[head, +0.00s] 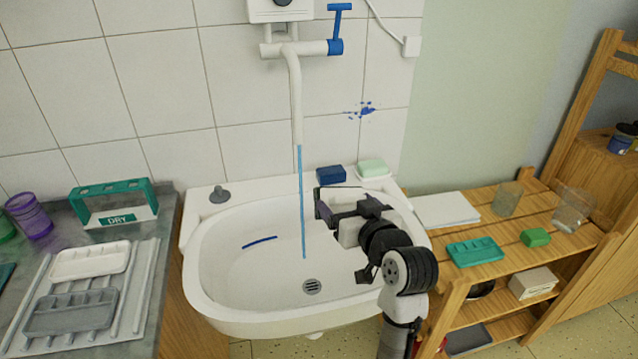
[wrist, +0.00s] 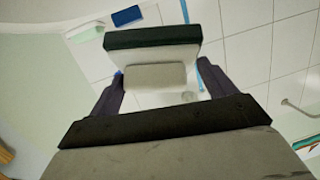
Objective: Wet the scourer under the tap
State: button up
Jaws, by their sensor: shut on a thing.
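My gripper (head: 335,208) is over the right side of the white basin (head: 235,285). It is shut on the scourer (wrist: 152,38), a block with a dark green layer and a pale layer, which lies between the fingertips in the wrist view. In the head view only a little of the scourer (head: 322,193) shows at the fingers. The white tap (head: 294,75) with a blue lever is on the wall, and a thin blue stream of water (head: 301,200) falls from it into the basin. The scourer is just right of the stream; a gap shows in the head view.
A dark blue block (head: 330,175) and a pale green soap (head: 372,167) on a dish sit on the basin's back rim. A grey plug (head: 219,195) is at the back left. A wooden shelf (head: 520,250) stands right; a counter with a drying rack (head: 140,290) stands left.

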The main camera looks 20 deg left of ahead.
jog(key=shift+c, duration=0.2)
jog(key=s+d+r+p, duration=0.2)
jog(key=d+r+p, duration=0.1)
jog(key=d+r, duration=0.1)
jog(key=shift+s, duration=0.4)
dwell(0.3)
jog(key=shift+d, duration=0.1)
dwell(0.5)
